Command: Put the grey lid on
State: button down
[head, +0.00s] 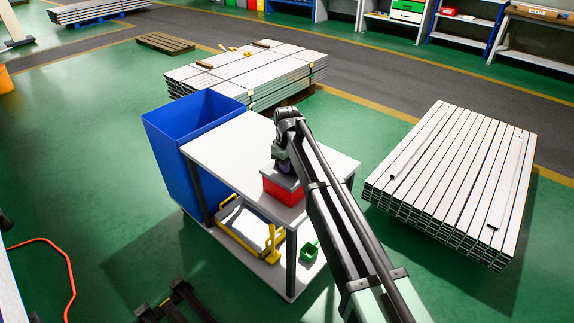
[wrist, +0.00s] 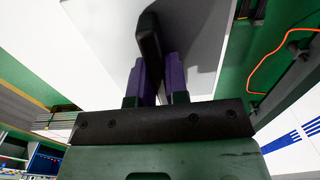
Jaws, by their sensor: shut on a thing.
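The red box (head: 283,192) stands on the white tabletop of a workbench in the head view, near its right front edge. The grey lid (head: 287,176) is level over the top of the red box. I cannot tell whether it rests on the rim or hovers just above it. My gripper (head: 282,165) is directly above the lid, partly hidden by my arm. In the wrist view, the purple fingers of my gripper (wrist: 159,75) are shut on the lid's dark handle (wrist: 149,38). The lid's grey surface (wrist: 205,20) fills much of that view. The box's inside is hidden.
The workbench (head: 225,147) has free room left of the box. A blue bin (head: 180,150) stands against its left side. A lower shelf holds a yellow-handled tray (head: 243,225) and a small green box (head: 309,251). Metal profile stacks lie behind (head: 245,70) and right (head: 450,180).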

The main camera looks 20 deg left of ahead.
dwell(0.8)
jog(key=c, duration=1.1)
grip_release()
jog(key=shift+o, duration=0.2)
notch_tip(320, 180, up, 11)
jog(key=p, duration=1)
jog(key=shift+p, duration=0.4)
jog(key=shift+f, duration=0.1)
